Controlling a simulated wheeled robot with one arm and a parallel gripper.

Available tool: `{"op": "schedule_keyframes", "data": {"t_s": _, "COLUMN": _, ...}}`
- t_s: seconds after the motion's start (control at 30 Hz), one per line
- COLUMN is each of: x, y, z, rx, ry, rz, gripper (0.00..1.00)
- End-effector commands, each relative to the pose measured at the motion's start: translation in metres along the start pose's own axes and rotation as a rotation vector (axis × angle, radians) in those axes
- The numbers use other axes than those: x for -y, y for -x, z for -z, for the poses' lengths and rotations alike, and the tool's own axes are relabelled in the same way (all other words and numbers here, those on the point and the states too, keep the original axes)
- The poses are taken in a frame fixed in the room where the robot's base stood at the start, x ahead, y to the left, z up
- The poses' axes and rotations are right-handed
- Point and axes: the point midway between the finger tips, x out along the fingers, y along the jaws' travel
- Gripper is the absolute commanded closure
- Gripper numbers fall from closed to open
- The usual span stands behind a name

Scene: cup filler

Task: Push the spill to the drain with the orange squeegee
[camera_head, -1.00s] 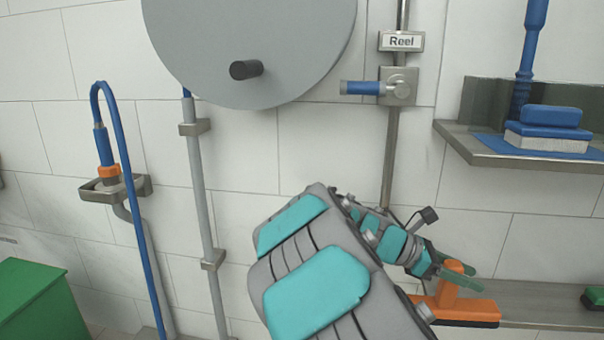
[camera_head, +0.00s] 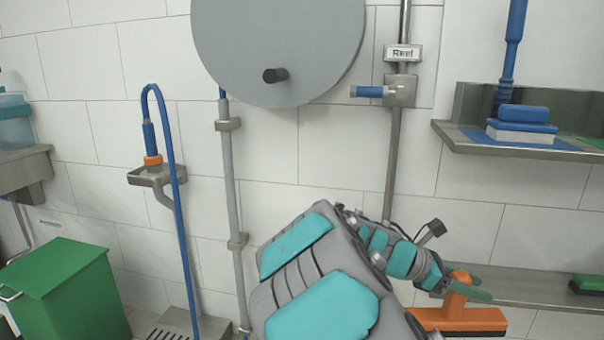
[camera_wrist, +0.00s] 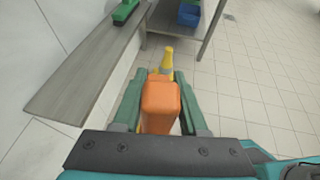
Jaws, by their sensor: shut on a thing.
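My gripper (camera_head: 466,287) is shut on the orange squeegee (camera_head: 458,318), low at the right in the head view. The squeegee's wide orange head with a dark lower edge hangs below the fingers, in front of a steel shelf. In the wrist view the orange block of the squeegee (camera_wrist: 160,105) sits between my two green fingers. A grated drain (camera_head: 178,328) shows in part at the bottom of the head view, left of my arm. I see no spill in these frames.
A green bin (camera_head: 68,290) stands left of the drain. The blue hose (camera_head: 180,215) hangs beside it. A low steel shelf (camera_wrist: 85,65) with a green brush (camera_wrist: 125,11) runs along the wall. A yellow object (camera_wrist: 167,60) shows beyond the squeegee; tiled floor (camera_wrist: 260,80) is clear at right.

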Motion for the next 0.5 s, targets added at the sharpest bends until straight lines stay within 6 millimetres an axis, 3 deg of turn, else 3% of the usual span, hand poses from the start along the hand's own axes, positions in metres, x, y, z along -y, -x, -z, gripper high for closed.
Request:
{"op": "schedule_keyframes", "data": {"t_s": 0.33, "x": -0.035, "y": 0.036, "z": 0.022, "rx": 0.005, "ry": 0.111, "rz": -0.263, "gripper": 1.0}}
{"op": "schedule_keyframes", "data": {"t_s": 0.5, "x": -0.064, "y": 0.064, "z": 0.04, "rx": 0.003, "ry": 0.196, "rz": -0.47, "gripper": 1.0}}
